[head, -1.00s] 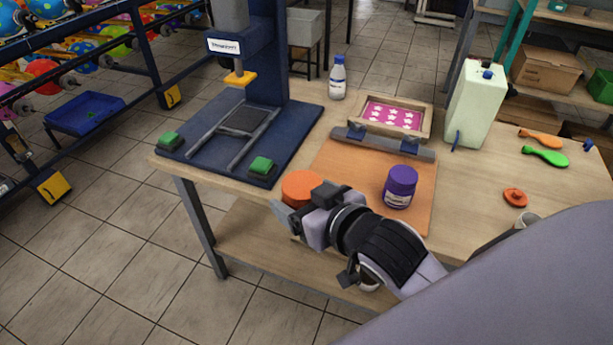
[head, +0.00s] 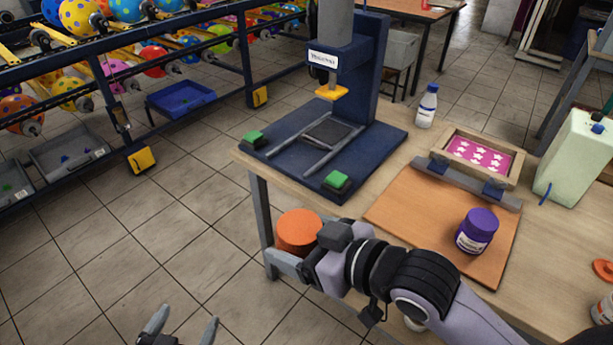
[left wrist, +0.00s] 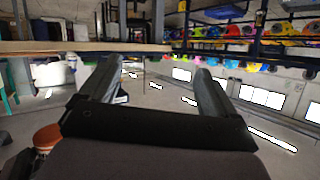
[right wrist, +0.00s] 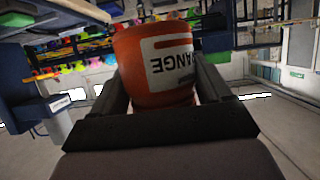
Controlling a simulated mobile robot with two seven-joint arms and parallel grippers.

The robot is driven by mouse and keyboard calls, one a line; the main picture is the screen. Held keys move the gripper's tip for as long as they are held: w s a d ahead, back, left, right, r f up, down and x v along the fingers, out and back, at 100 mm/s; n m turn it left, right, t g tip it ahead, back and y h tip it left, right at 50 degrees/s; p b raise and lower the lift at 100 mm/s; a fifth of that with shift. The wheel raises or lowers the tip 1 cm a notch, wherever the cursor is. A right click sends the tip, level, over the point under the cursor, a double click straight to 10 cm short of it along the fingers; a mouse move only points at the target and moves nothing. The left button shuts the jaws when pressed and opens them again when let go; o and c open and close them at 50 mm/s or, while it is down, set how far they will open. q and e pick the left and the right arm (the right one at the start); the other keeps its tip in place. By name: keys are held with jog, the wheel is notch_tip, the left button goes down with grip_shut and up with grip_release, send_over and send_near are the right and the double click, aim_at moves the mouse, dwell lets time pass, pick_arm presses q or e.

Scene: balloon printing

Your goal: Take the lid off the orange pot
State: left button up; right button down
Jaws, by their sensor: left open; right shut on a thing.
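The orange pot (head: 298,229) is held by my right gripper (head: 297,262), off the table's front edge in the head view. Its flat orange top faces up. In the right wrist view its orange body with a white label (right wrist: 172,62) sits between the two fingers. It also shows at the lower left of the left wrist view (left wrist: 47,137). I cannot make out a seam between lid and pot. My left gripper (head: 186,320) is open and empty at the bottom of the head view, lower and to the left of the pot.
The table (head: 398,176) carries a blue press (head: 352,90), an orange board (head: 400,211) with a purple pot (head: 477,231), a framed star screen (head: 478,155), a bottle (head: 427,106) and a pale green container (head: 570,160). Open floor (head: 150,240) lies left of the table.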

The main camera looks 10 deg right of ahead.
pick_arm(q)
jog(key=w+d+r+m+t+h, duration=0.1)
jog(key=w+d+r+m+h, duration=0.3)
jog(key=r, duration=0.4)
jog(key=w+d+r+m+t+h, duration=0.2)
jog(key=d+r+m+h, duration=0.15)
jog(key=d+r, duration=0.35)
jog(key=w+d+r+m+t+h, duration=0.1)
jog(key=w+d+r+m+h, duration=0.3)
jog(key=r, duration=0.5)
jog(key=s+d+r+m+g+h, duration=0.45)
jog(key=d+r+m+g, duration=0.25)
jog(key=m+g, duration=0.5)
jog(key=s+d+r+m+g+h, duration=0.4)
jog(key=s+d+r+m+g, duration=0.3)
jog(key=m, duration=0.9)
jog(key=s+d+m+g+y, duration=0.3)
jog(key=s+m+g+y, duration=0.15)
jog(key=m+g, duration=0.35)
jog(key=m+t+y, duration=1)
jog(key=m+y, duration=0.2)
jog(key=y, duration=0.7)
send_over(304, 224)
notch_tip(304, 224, down, 7)
jog(key=shift+s+d+f, duration=0.1)
jog(key=shift+f, duration=0.1)
notch_tip(304, 224, down, 8)
jog(key=shift+r, duration=0.25)
